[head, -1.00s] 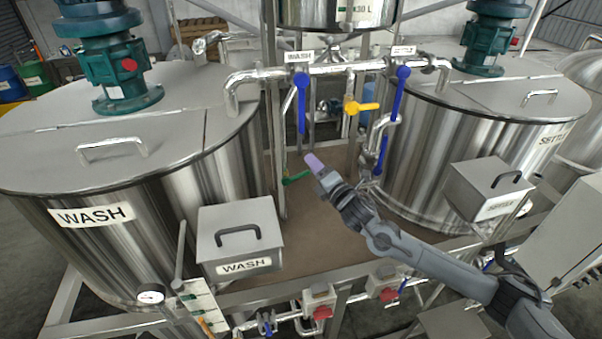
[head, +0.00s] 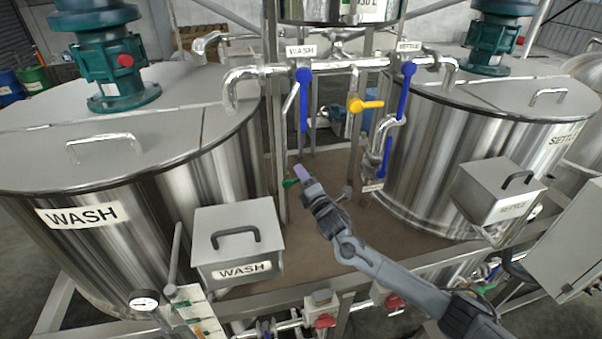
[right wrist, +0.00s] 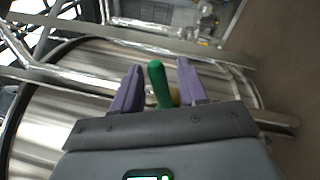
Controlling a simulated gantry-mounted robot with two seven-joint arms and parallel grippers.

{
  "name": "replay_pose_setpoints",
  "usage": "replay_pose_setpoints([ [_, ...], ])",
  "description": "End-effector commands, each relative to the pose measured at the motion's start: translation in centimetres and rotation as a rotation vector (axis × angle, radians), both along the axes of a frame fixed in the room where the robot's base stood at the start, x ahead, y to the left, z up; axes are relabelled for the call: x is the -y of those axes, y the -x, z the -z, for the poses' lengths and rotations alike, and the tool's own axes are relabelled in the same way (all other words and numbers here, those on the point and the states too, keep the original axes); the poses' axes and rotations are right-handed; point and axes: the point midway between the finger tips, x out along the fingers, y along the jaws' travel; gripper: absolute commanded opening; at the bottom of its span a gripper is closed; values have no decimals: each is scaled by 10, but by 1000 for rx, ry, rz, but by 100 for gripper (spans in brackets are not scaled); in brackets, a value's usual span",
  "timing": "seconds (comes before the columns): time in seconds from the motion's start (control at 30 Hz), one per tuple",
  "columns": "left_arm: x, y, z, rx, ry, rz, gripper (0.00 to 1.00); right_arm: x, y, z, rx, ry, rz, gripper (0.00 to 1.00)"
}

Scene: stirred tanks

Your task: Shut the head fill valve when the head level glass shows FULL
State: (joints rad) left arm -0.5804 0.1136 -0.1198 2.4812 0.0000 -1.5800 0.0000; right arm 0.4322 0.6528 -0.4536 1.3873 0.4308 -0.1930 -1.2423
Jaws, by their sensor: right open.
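A green lever handle (head: 290,183) sits low behind the centre piping, on the left of the opening between the two large tanks. It carries no label I can read, so I cannot tell if it is the head fill valve. My right gripper (head: 301,173) is beside it. In the right wrist view the green handle (right wrist: 158,84) stands between the two open purple fingers (right wrist: 160,80), with a gap on each side. The steel head tank (head: 328,10) shows only its bottom at the top edge. Its level glass is not clearly visible. My left gripper is not in view.
Blue levers (head: 304,100) (head: 405,92) and a yellow lever (head: 366,104) hang on the steel pipework above. The WASH tank (head: 130,190) stands left, the SETTLE tank (head: 440,160) right. A WASH box (head: 238,228) and a SETTLE box (head: 498,188) stand in front.

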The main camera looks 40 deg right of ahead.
Motion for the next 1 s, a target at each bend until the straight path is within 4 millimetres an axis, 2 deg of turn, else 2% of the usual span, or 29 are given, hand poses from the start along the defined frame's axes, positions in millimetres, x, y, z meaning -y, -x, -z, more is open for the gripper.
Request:
replay_pose_setpoints([
  [0.2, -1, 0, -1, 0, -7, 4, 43, 2, -13, -2, 1, -1, -1, 42],
  [0.53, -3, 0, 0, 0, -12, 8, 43, 3, -15, -2, 0, -1, -1, 42],
  [0.8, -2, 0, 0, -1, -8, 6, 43, 3, -14, -2, 0, -1, -1, 1],
  [1.0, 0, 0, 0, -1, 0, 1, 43, 3, -14, -2, 0, -1, -1, 0],
])
